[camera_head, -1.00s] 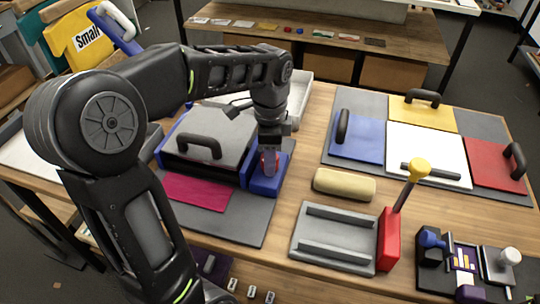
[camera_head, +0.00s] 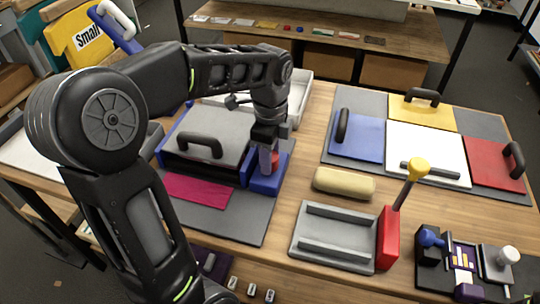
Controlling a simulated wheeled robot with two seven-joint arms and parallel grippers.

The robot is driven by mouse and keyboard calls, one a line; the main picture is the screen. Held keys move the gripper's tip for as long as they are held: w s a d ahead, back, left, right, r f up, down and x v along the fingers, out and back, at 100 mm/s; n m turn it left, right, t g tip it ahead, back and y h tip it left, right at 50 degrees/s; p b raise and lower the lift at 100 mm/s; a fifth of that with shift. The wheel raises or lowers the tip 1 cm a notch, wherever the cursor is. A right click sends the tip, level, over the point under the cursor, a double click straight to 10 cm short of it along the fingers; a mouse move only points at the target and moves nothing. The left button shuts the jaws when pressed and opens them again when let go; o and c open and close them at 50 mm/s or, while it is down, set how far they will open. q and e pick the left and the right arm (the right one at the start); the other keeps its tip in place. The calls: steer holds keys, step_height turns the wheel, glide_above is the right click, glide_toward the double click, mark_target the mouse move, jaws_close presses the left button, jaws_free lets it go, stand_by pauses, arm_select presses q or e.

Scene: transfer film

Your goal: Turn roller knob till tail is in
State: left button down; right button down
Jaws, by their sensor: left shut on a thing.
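A machine with a grey lid (camera_head: 215,133), a black handle and blue sides stands on a grey mat at the left of the table. A magenta film (camera_head: 198,190) sticks out of its front and lies on the mat. My right gripper is not in view.
A tan roll (camera_head: 344,183) and a grey tray (camera_head: 333,237) with a red block and yellow-topped lever (camera_head: 413,180) are to the right. Coloured panels with handles lie on a grey board (camera_head: 480,126) at the back right. A light tray (camera_head: 299,100) stands behind my left gripper.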

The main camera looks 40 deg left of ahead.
arm_select(q)
steer(key=c, duration=1.1)
jaws_free()
steer(key=shift+c, duration=0.2)
steer(key=shift+r, duration=0.1)
steer(key=shift+r, duration=3.85)
steer(key=shift+w, duration=0.1)
